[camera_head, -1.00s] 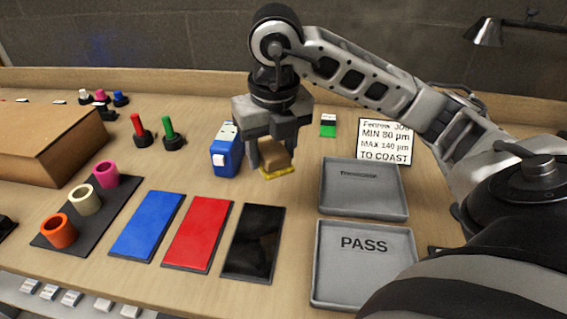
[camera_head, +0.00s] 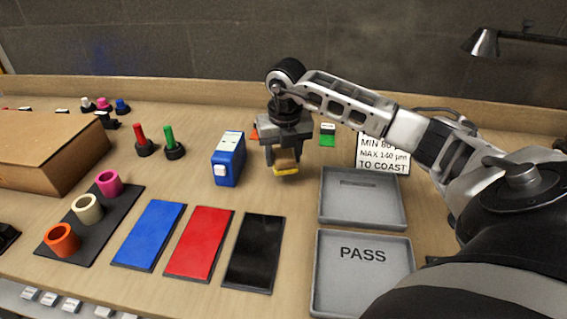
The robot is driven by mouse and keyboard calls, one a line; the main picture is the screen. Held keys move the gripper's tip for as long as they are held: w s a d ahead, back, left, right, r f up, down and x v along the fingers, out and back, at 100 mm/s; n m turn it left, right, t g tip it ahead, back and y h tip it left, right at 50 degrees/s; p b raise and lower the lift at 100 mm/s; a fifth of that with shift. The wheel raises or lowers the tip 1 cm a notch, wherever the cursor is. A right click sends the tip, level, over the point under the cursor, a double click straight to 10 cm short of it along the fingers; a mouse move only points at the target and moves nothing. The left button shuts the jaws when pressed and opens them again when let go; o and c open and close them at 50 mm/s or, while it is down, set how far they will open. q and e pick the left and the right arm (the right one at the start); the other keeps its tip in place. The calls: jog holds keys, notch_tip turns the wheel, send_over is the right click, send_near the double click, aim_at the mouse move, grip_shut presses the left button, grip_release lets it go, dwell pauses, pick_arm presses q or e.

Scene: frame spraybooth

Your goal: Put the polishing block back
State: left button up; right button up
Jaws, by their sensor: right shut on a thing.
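The polishing block (camera_head: 286,162) is a small tan block with a yellow underside. My right gripper (camera_head: 284,158) points down and is shut on it. The block sits between the fingers over the bench, to the right of the blue gauge (camera_head: 229,158) and beyond the black panel (camera_head: 255,252). I cannot tell whether its underside touches the bench. A small orange patch (camera_head: 254,135) shows on the bench just left of the gripper, partly hidden by it. My left gripper is not in view.
Two grey trays stand at the right, the front one marked PASS (camera_head: 320,275), the other (camera_head: 362,213) behind it. A sign (camera_head: 382,154) stands behind them. A blue panel (camera_head: 148,235) and a red panel (camera_head: 199,243) lie in front. A cardboard box (camera_head: 40,145) fills the left.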

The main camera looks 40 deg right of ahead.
aim_at(284, 166)
jog(key=shift+w+d+f, duration=0.2)
jog(key=shift+d+f, duration=0.05)
jog(key=shift+f, duration=1.65)
jog(key=shift+f, duration=0.1)
jog(key=o, duration=1)
jog(key=shift+o, duration=0.2)
jog(key=r, duration=0.4)
jog(key=s+r, duration=0.1)
jog(key=r, duration=0.7)
jog(key=shift+s+a+r, duration=0.1)
jog(key=shift+s+a, duration=0.05)
jog(key=shift+a, duration=0.2)
